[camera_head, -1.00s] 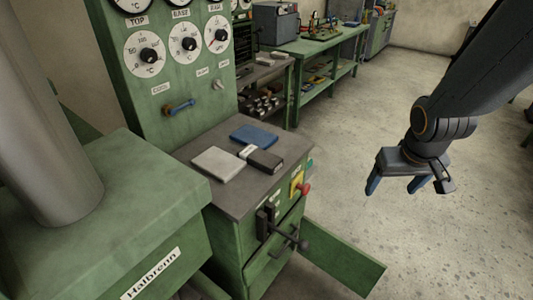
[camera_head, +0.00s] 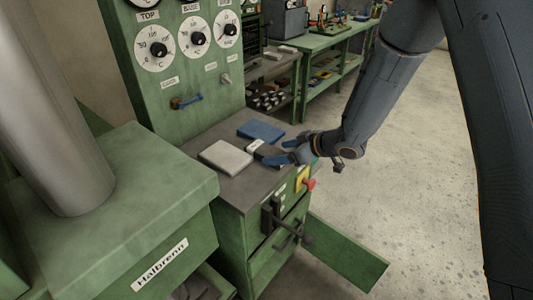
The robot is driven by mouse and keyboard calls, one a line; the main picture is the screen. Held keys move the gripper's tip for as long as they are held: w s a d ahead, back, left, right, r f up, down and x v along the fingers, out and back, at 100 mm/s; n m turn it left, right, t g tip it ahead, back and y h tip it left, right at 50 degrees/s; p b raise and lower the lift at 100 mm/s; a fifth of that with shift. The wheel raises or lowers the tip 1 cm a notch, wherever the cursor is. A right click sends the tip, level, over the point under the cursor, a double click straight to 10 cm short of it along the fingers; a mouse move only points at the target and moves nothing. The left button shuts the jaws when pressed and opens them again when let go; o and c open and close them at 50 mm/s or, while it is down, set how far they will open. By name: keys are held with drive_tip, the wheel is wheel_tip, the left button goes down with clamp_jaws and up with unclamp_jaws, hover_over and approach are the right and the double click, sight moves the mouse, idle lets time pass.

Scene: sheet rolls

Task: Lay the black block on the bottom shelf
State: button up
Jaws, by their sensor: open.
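The black block (camera_head: 262,151) lies on the dark top of the green cabinet (camera_head: 240,190), with a white label at its far left end. My gripper (camera_head: 285,151) is open, its blue fingers at the right end of the black block. The fingers partly cover the block, and I cannot tell whether they touch it. Behind the cabinet, a rack has a lower shelf (camera_head: 285,112) with several small dark items on it. I cannot tell for sure which shelf is the bottom shelf of the task.
A pale grey block (camera_head: 226,157) and a blue block (camera_head: 261,132) lie close beside the black one. A red knob (camera_head: 309,184), a dark handle (camera_head: 290,231) and an open green door (camera_head: 345,253) stick out at the cabinet's front. The floor (camera_head: 430,190) to the right is clear.

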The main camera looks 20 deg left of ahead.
sight(271, 151)
drive_tip(key=shift+w+p+x, duration=0.15)
drive_tip(key=shift+p+x, duration=0.4)
drive_tip(key=shift+x, duration=0.75)
drive_tip(key=shift+w+p+x, duration=0.2)
drive_tip(key=shift+p+x, duration=0.35)
drive_tip(key=shift+x, duration=0.75)
drive_tip(key=shift+r, duration=0.1)
drive_tip(key=c, duration=1.6)
drive_tip(key=shift+r, duration=0.1)
